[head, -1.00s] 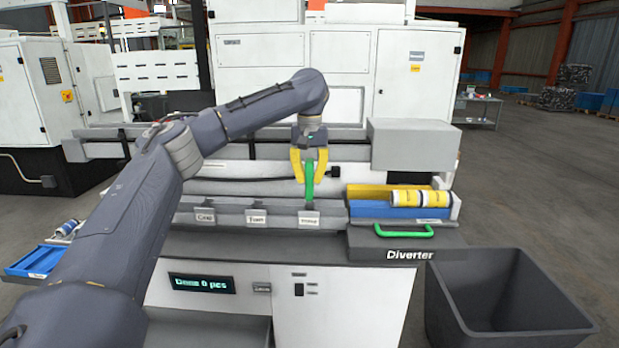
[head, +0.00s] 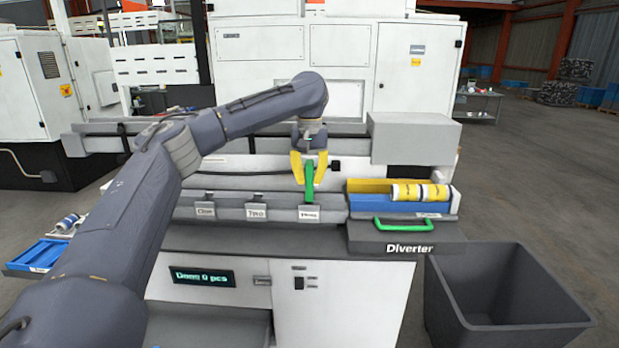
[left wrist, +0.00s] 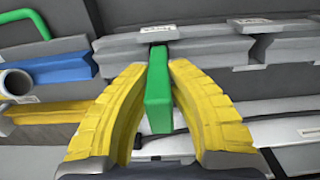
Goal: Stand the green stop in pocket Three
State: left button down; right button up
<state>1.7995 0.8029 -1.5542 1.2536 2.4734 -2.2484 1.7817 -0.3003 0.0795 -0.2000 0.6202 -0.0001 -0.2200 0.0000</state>
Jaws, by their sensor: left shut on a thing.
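My left gripper (head: 309,181) is shut on the green stop (head: 308,192), a narrow green bar. The gripper holds it roughly upright, with a slight tilt, over the grey rail at the label for pocket Three (head: 309,214). In the left wrist view the green stop (left wrist: 158,95) lies between the yellow fingers, its far end at the rail beside a white label (left wrist: 158,33). I cannot tell whether its lower end is inside the pocket. Pockets One (head: 205,211) and Two (head: 256,212) are to the left and look empty. My right gripper is not in view.
A blue and yellow channel (head: 375,207) with white and yellow cylinders (head: 420,192) is right of the rail. A green handle (head: 404,222) sits on the Diverter plate (head: 365,236) in front. A dark bin (head: 455,310) stands at lower right. A grey box (head: 415,140) overhangs behind.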

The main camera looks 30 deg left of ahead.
aim_at(309, 193)
pick_arm(q)
jog(key=shift+f, duration=0.2)
dwell(0.4)
jog(key=shift+f, duration=0.85)
jog(key=shift+f, duration=0.3)
jog(key=shift+f, duration=0.75)
jog(key=shift+f, duration=0.15)
dwell(0.4)
jog(key=shift+f, duration=0.1)
